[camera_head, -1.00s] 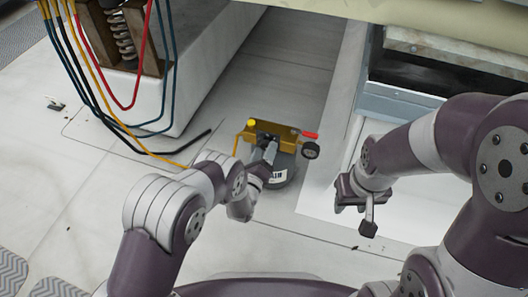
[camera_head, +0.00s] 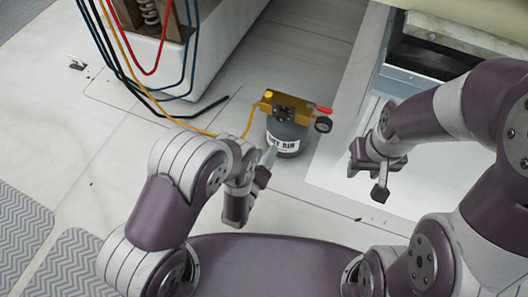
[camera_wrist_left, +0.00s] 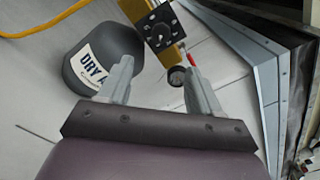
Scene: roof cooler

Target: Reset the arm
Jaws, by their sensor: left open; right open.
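My left gripper (camera_head: 255,182) is open and empty, just below and left of a dark grey bottle in the head view. In the left wrist view its two fingers (camera_wrist_left: 160,84) stand apart with floor and part of the bottle beyond them. The bottle (camera_head: 287,132) stands upright on the floor with a white label reading "DRY A…"; it also shows in the left wrist view (camera_wrist_left: 108,42). A brass-coloured block (camera_head: 290,106) with a gauge and red lever sits at its top. My right gripper (camera_head: 376,178) is open and empty above the pale floor panel at right.
A yellow hose (camera_head: 180,122) runs left from the brass block. Several coloured hoses hang by a white unit (camera_head: 200,70) at upper left. A grey metal box (camera_head: 405,80) stands at upper right. Floor at left is mostly clear.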

